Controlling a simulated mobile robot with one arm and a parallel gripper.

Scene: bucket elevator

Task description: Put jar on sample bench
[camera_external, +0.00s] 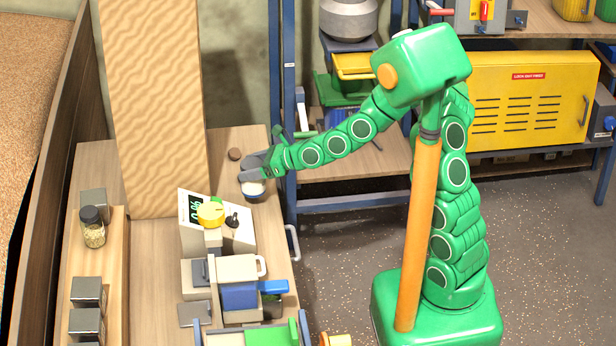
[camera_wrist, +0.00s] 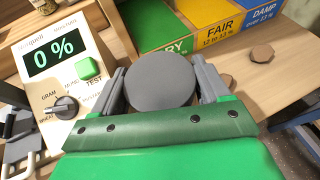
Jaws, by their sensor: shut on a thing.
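My gripper (camera_external: 253,172) is shut on a round, grey-topped thing (camera_wrist: 160,80) that looks like the jar. In the wrist view its flat grey top sits between the two fingers, and its sides are hidden. Another jar (camera_external: 92,227), with a black lid and grain inside, stands upright on a wooden ledge at the left.
A meter reading 0 % (camera_wrist: 60,65) stands close left of my gripper. Bins marked FAIR (camera_wrist: 212,22) and DAMP (camera_wrist: 262,10) are beyond the fingers. A wooden hexagonal piece (camera_wrist: 262,53) lies to the right. A tall wavy panel (camera_external: 155,100) and blue post (camera_external: 283,110) flank my gripper.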

